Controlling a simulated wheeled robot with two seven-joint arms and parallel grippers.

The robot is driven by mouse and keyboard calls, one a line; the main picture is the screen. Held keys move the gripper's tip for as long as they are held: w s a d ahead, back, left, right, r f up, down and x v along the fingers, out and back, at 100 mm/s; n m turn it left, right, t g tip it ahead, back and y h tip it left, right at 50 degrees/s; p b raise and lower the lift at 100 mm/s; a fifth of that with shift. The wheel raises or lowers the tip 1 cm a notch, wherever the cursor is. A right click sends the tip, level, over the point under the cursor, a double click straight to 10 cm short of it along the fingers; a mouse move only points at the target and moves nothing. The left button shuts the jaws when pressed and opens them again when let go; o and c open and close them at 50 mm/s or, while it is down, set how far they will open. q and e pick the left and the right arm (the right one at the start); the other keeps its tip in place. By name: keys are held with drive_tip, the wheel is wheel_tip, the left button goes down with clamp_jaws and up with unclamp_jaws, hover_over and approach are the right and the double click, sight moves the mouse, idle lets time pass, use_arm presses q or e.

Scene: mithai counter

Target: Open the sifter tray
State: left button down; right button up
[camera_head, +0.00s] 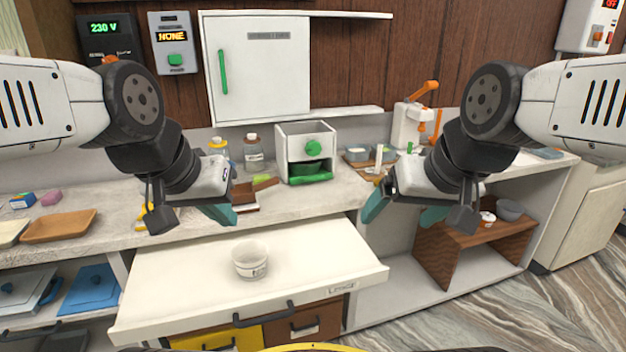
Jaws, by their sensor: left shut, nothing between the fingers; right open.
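The sifter (292,135) is a white box with a green round knob (313,148) on its front, standing on the counter at the back centre. The sifter tray (311,178) shows as a green front piece at the foot of the box, below the knob; I cannot tell how far out it sits. My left gripper (222,214) is shut and empty, in front of and left of the sifter. My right gripper (405,212) is open and empty, in front of and right of it. Neither gripper touches the sifter.
A pulled-out white drawer (190,285) holding a white cup (250,260) juts out below the grippers. Jars (254,152) and a brown box (245,195) stand left of the sifter. A white press with an orange handle (408,125) stands right. A white cabinet (265,75) hangs above.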

sight(315, 179)
drive_tip(key=w+a+f+t, duration=0.1)
drive_tip(key=w+f+t, duration=0.15)
drive_tip(key=w, duration=1.55)
drive_tip(key=w+a+f+t, duration=0.1)
drive_tip(key=w+t, duration=0.2)
drive_tip(key=w, duration=1.6)
drive_tip(key=w+a+f+n+t+y, duration=0.1)
drive_tip(key=w+a+f, duration=0.2)
drive_tip(key=f, duration=0.3)
drive_tip(key=w+a+f+n+t+y, duration=0.1)
drive_tip(key=w+a+f+t, duration=0.1)
drive_tip(key=w+f, duration=0.4)
drive_tip(key=w+a+f+n+t+y, duration=0.1)
drive_tip(key=w+a+f+t, duration=0.1)
drive_tip(key=f, duration=0.6)
drive_tip(key=shift+w+a+f+t, duration=0.1)
drive_tip(key=shift+w+a+t, duration=0.05)
drive_tip(key=shift+w+a, duration=0.4)
drive_tip(key=shift+w+a+f+t, duration=0.1)
drive_tip(key=shift+w+a, duration=0.2)
drive_tip(key=shift+w, duration=0.3)
drive_tip(key=x, duration=0.7)
drive_tip(key=shift+w+a, duration=0.15)
drive_tip(key=shift+w, duration=0.1)
drive_tip(key=shift+c, duration=0.2)
drive_tip(key=c, duration=1.7)
